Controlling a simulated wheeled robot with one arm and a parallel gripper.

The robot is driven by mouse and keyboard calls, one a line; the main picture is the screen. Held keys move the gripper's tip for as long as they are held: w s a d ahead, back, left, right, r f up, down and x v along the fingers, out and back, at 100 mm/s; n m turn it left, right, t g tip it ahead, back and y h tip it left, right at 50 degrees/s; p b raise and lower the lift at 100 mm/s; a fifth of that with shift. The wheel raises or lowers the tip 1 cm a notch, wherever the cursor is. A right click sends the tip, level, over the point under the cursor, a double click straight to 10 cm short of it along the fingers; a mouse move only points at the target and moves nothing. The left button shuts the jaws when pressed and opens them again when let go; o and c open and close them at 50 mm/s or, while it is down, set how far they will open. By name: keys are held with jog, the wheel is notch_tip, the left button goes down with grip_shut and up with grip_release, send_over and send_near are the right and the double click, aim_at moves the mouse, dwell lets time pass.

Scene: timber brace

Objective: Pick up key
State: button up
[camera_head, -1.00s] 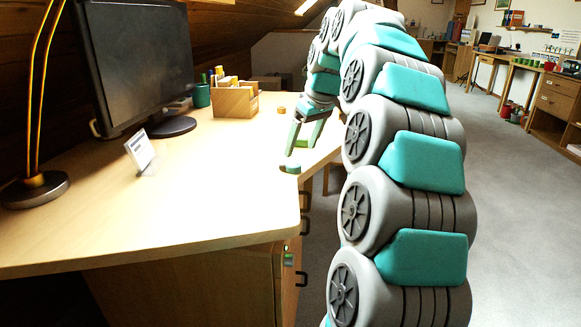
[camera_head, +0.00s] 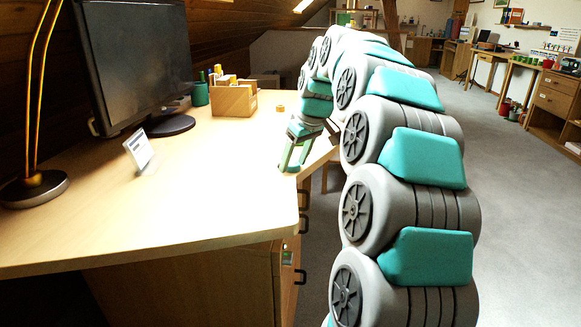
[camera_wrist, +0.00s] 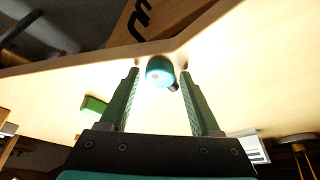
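My gripper (camera_head: 292,168) is low over the desk's front right corner in the head view. In the wrist view my gripper (camera_wrist: 160,75) is open, with one finger on each side of a small teal rounded thing (camera_wrist: 159,70). This thing has a small dark part at its lower right and lies near the desk edge; it may be the key, but its shape is not clear. I see a gap between it and the fingers. In the head view the gripper hides it. A small green block (camera_wrist: 94,105) lies left of the fingers in the wrist view.
The wooden desk (camera_head: 190,210) has a clear middle. A small card stand (camera_head: 139,150), a lamp base (camera_head: 36,188), a monitor (camera_head: 135,60) and a wooden organizer (camera_head: 234,99) stand on it. A small round wooden piece (camera_head: 280,108) lies behind my gripper. Dark handles (camera_head: 301,277) stick out below the edge.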

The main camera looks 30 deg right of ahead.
grip_shut()
dwell(0.3)
jog(key=shift+r, duration=0.15)
